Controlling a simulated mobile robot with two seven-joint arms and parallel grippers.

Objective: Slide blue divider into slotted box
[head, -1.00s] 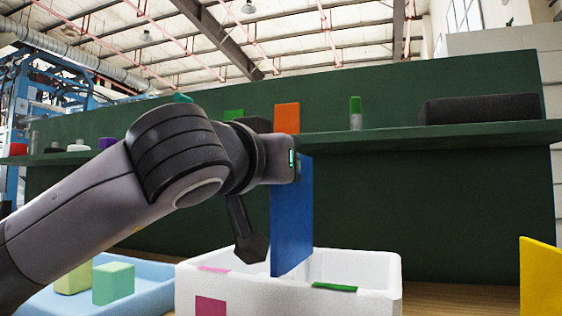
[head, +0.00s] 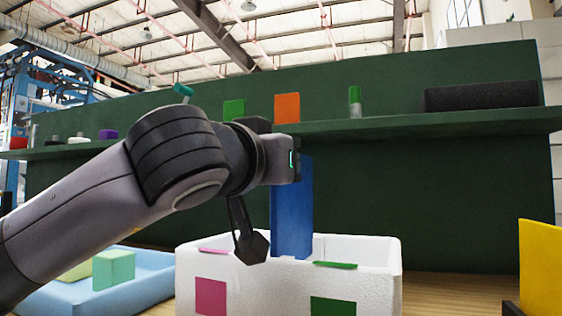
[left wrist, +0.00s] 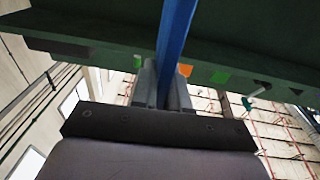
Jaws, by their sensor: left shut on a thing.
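The blue divider (head: 291,212) hangs upright over the white slotted box (head: 252,300) in the head view. Its lower end drops behind the box's front rim, so I cannot tell whether it sits in a slot. My left gripper (left wrist: 166,88) is shut on the divider, which shows between its fingers as a blue strip (left wrist: 176,38) in the left wrist view. In the head view the wrist hides the divider's top. The box has pink (head: 211,296) and green (head: 333,306) squares on its front and matching rim marks. My right gripper is not in view.
A light blue tray (head: 150,288) with green blocks (head: 113,269) stands left of the box. A yellow panel (head: 541,268) stands at the right. Behind is a dark green wall with a shelf (head: 430,120) bearing several small items and a dark roll (head: 480,95).

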